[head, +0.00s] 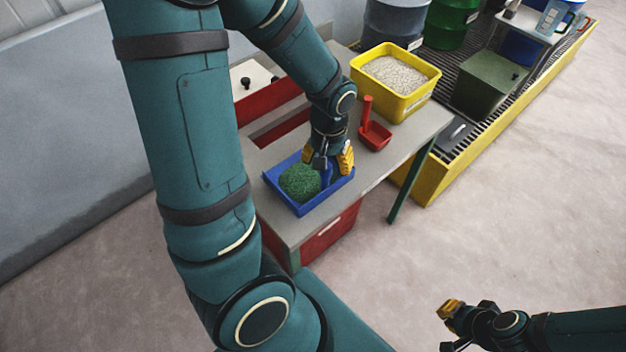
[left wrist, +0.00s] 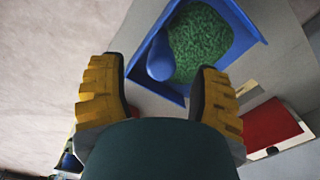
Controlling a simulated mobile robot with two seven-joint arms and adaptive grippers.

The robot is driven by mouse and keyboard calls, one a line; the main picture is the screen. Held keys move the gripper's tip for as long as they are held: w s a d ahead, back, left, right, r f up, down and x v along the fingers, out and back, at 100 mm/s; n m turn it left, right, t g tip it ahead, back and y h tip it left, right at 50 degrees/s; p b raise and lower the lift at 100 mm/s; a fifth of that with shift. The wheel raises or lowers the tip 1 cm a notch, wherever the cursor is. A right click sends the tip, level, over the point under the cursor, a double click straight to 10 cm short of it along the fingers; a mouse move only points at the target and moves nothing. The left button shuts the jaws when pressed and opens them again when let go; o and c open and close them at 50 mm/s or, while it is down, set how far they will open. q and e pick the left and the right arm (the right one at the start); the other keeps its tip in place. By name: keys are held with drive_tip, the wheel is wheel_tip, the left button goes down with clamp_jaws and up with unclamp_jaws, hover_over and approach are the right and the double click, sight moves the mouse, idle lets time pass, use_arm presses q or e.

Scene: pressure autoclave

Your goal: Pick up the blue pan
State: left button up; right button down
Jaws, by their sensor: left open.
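The tray sits on a grey table (head: 375,170). A red scoop (head: 374,136) stands on the table, and a yellow bin of pale grains (head: 390,95) is behind it. A yellow-edged grated platform (head: 430,190) with a green box (head: 485,85) and drums lies beyond. The floor at right is clear.

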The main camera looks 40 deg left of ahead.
sight(326, 177)
use_arm(q)
wheel_tip(326, 177, down, 2)
wheel_tip(326, 177, down, 4)
drive_tip(key=shift+a+f+b, duration=0.1)
drive_tip(key=shift+f+b, duration=0.1)
drive_tip(key=shift+b, duration=0.75)
clamp_jaws()
